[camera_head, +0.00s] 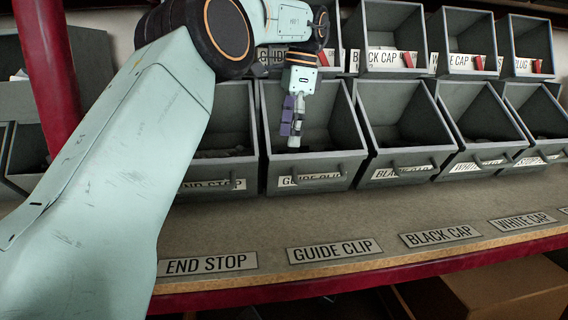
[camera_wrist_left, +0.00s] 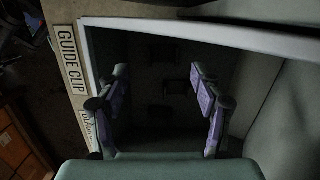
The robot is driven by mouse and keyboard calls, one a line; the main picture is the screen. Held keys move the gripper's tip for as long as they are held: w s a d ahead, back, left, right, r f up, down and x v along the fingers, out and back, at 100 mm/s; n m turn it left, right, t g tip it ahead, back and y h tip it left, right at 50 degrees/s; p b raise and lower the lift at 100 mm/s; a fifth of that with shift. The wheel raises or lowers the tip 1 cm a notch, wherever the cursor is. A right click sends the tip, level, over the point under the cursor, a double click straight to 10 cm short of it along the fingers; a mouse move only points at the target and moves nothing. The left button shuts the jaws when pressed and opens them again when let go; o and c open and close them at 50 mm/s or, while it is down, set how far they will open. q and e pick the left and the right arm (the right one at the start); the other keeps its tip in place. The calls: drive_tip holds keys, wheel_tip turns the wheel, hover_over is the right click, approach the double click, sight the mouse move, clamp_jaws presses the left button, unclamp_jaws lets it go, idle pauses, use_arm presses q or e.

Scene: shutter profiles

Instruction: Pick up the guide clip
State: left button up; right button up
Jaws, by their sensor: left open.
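The guide clip bin (camera_head: 315,183) is an open grey bin in the lower row, with a GUIDE CLIP label on its front. My left gripper (camera_head: 293,127) hangs at the mouth of this bin, fingers pointing down. In the left wrist view my left gripper (camera_wrist_left: 158,74) has its two purple-padded fingers wide apart, with nothing held between them. Several small dark pieces, apparently guide clips (camera_wrist_left: 174,87), lie on the dark bin floor beyond and between the fingers. Their shape is hard to make out. My right gripper is not in view.
The end stop bin (camera_head: 222,178) is to the left and the black cap bin (camera_head: 400,175) to the right, close alongside. An upper row of bins (camera_head: 390,35) stands above. The labelled shelf ledge (camera_head: 300,225) in front is clear. A red post (camera_head: 47,70) rises at left.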

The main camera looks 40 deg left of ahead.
sight(285, 153)
use_arm(q)
drive_tip(key=f+b, duration=0.1)
drive_tip(key=f, duration=0.1)
drive_tip(key=f+b, duration=0.1)
drive_tip(key=f, duration=0.1)
drive_tip(key=shift+s+a+b, duration=0.15)
drive_tip(key=shift+a+b, duration=0.15)
drive_tip(key=shift+a, duration=0.1)
drive_tip(key=shift+s, duration=0.1)
drive_tip(key=c, duration=0.8)
